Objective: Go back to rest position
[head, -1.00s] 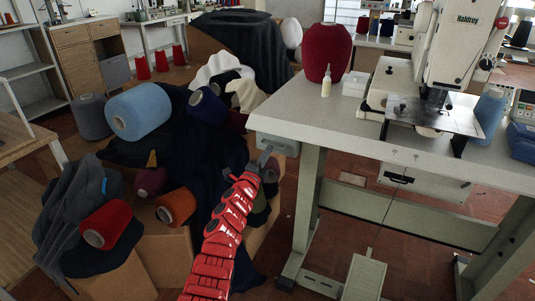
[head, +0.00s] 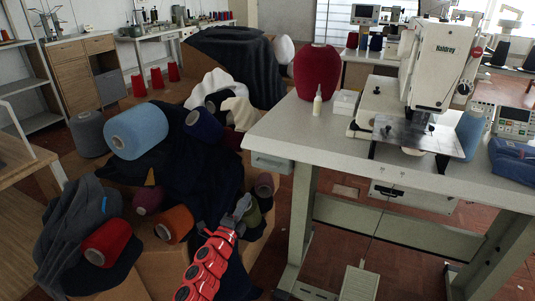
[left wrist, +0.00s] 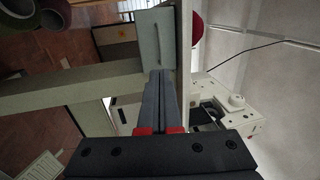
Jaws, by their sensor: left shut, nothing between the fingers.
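My left gripper (head: 241,207) comes up from the bottom on its red arm in the head view. It is in front of the pile of cloth and thread cones, left of the sewing table (head: 290,130) and below its top. In the left wrist view its dark fingers (left wrist: 160,76) are together with nothing between them. Beyond the fingertips, the left wrist view shows a grey box (left wrist: 155,38) under the table edge. My right gripper is not in view.
The buttonhole machine (head: 440,65), a red cone (head: 322,73) and a small white bottle (head: 317,104) stand on the sewing table. Cardboard boxes with dark cloth and several cones, including a light blue one (head: 138,131), fill the left. Table legs stand close to the right of my left arm.

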